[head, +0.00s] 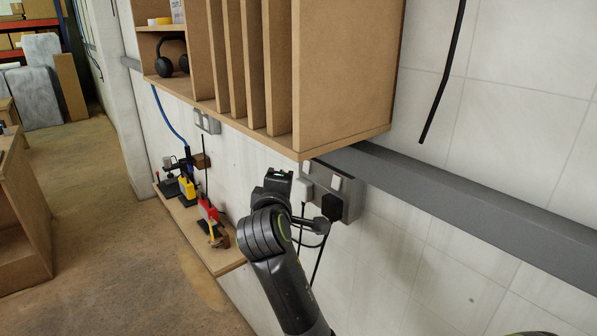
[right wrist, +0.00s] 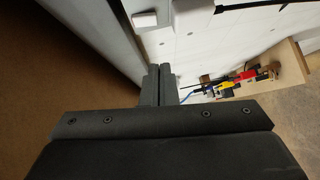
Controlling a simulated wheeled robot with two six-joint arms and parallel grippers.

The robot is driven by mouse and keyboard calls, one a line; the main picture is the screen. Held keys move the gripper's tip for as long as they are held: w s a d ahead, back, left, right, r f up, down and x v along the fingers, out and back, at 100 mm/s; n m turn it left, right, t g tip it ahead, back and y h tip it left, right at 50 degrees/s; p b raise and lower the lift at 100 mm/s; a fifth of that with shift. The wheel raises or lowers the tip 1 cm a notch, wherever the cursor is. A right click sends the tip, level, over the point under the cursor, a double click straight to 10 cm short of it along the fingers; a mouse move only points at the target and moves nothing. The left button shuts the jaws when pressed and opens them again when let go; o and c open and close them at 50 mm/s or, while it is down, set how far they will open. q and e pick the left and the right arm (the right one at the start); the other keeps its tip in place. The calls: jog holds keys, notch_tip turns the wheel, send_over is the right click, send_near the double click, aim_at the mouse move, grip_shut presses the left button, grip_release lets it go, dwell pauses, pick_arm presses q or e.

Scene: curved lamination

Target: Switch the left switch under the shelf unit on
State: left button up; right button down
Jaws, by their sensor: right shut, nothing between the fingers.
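A grey socket box (head: 349,198) is on the wall just under the near corner of the wooden shelf unit (head: 340,90). It bears a white switch (head: 336,182), a second white piece (head: 305,188) to the left and a black plug. A smaller grey box (head: 207,122) with pale fronts is farther left under the shelf unit. My right gripper (head: 279,181) is just left of the near box, apparently apart from it. In the right wrist view its fingers (right wrist: 157,85) are shut and empty, with a white switch (right wrist: 145,20) beyond. Switch positions are unclear. My left gripper is out of view.
A low wooden ledge (head: 228,262) with several tools runs along the wall, left of my arm. Grey trunking (head: 460,205) continues right of the box. Black cables hang by the box and at upper right. Open floor (head: 110,250) is at left.

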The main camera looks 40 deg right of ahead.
aim_at(307, 166)
jog(key=w+d+f+p, duration=0.1)
jog(key=w+d+p, duration=0.1)
jog(key=d, duration=0.3)
jog(key=shift+w+d+p, duration=0.2)
jog(key=shift+d+p, duration=0.15)
